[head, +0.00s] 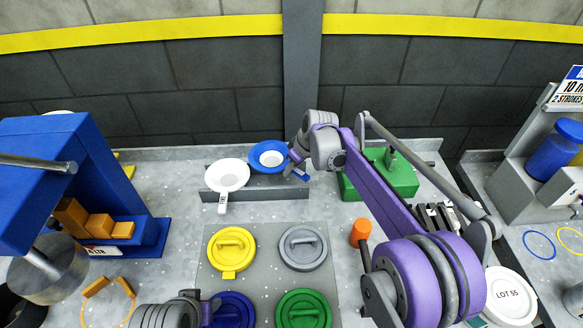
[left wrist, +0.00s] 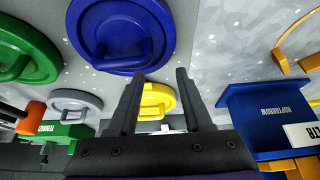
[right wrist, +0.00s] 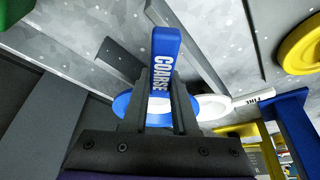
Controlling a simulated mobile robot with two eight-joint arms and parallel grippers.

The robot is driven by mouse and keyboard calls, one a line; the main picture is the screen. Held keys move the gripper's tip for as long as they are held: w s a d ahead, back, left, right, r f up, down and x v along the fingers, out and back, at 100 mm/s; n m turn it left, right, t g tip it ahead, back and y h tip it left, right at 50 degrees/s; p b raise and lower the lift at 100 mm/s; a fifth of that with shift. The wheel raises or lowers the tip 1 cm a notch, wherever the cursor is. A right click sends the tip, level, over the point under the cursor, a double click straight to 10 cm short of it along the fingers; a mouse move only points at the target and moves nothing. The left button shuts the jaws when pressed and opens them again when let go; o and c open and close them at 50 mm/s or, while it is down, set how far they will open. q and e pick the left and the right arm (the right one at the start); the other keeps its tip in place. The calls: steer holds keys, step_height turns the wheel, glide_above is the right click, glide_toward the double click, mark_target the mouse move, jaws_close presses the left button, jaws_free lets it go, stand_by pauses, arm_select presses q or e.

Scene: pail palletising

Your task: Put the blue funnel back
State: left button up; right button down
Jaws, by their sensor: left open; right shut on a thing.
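The blue funnel (head: 268,154), with a white inside, is at the back of the bench beside a white funnel (head: 227,173). My right gripper (head: 297,166) is shut on its handle. In the right wrist view the blue handle (right wrist: 162,60), marked COARSE, stands between the fingers (right wrist: 163,85); the blue rim (right wrist: 122,104) shows behind them. A low grey rack (head: 262,208) lies in front of the funnels; whether the blue funnel rests on it I cannot tell. My left gripper (left wrist: 158,75) is open and empty, near a blue lid (left wrist: 115,30) and a yellow lid (left wrist: 155,101).
Yellow (head: 232,250), grey (head: 303,247), blue and green lids lie on a plate in front. A green block (head: 385,180) and an orange cylinder (head: 360,232) stand to the right. A blue press-like frame (head: 90,170) stands left. A white pail lid (head: 510,297) is front right.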

steer(key=shift+f, duration=0.55)
steer(key=c, duration=0.7)
jaws_free()
steer(key=shift+r, duration=0.3)
steer(key=v, duration=1.1)
steer(key=shift+r+p, duration=0.4)
steer(key=shift+r, duration=0.05)
steer(key=s+d+f+m+t+h, duration=0.1)
steer(key=s+d+m, duration=0.15)
steer(key=s, duration=0.65)
steer(key=s+d+f+m+h, duration=0.15)
steer(key=s+d, duration=0.25)
steer(key=s, duration=0.4)
steer(key=s+d+f+m, duration=0.1)
steer(key=s+f, duration=0.2)
steer(key=s, duration=0.2)
steer(key=s+d+f+m, duration=0.2)
steer(key=s+f, duration=0.1)
steer(key=s, duration=0.3)
steer(key=s+d+f+m+t+h, duration=0.1)
steer(key=s+f+m, duration=0.1)
steer(key=s+f, duration=0.2)
steer(key=shift+s+d, duration=0.4)
steer(key=shift+s, duration=0.5)
